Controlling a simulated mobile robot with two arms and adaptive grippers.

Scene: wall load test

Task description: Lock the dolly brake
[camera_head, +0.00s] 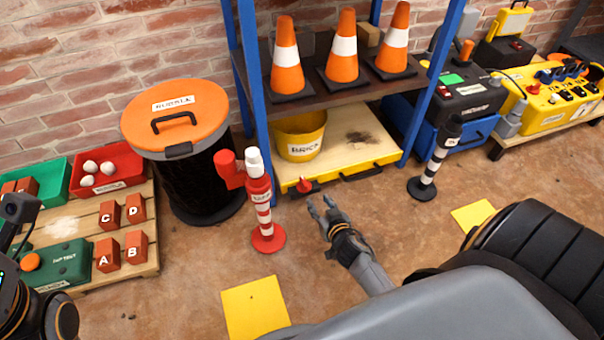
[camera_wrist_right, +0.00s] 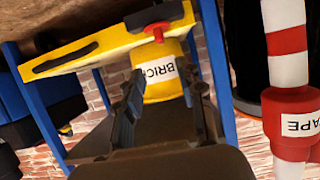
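The dolly (camera_head: 350,140) is a low platform with a yellow frame and a wooden top, under the blue rack. Its brake, a red lever on a black base (camera_head: 304,185), sits at the front left edge. In the right wrist view the dolly (camera_wrist_right: 110,48) appears inverted, with the red lever (camera_wrist_right: 157,31) near the top. My right gripper (camera_head: 324,208) is open and empty, just in front of and slightly right of the brake, apart from it. Its two fingers (camera_wrist_right: 162,97) are spread in the wrist view. Dark parts of my left arm show at the left edge; its fingers are unclear.
A yellow bucket (camera_head: 300,138) stands on the dolly. A red-and-white post (camera_head: 263,205) stands close left of my right gripper, and a black-and-white post (camera_head: 432,165) to the right. A black bin (camera_head: 200,180) is further left.

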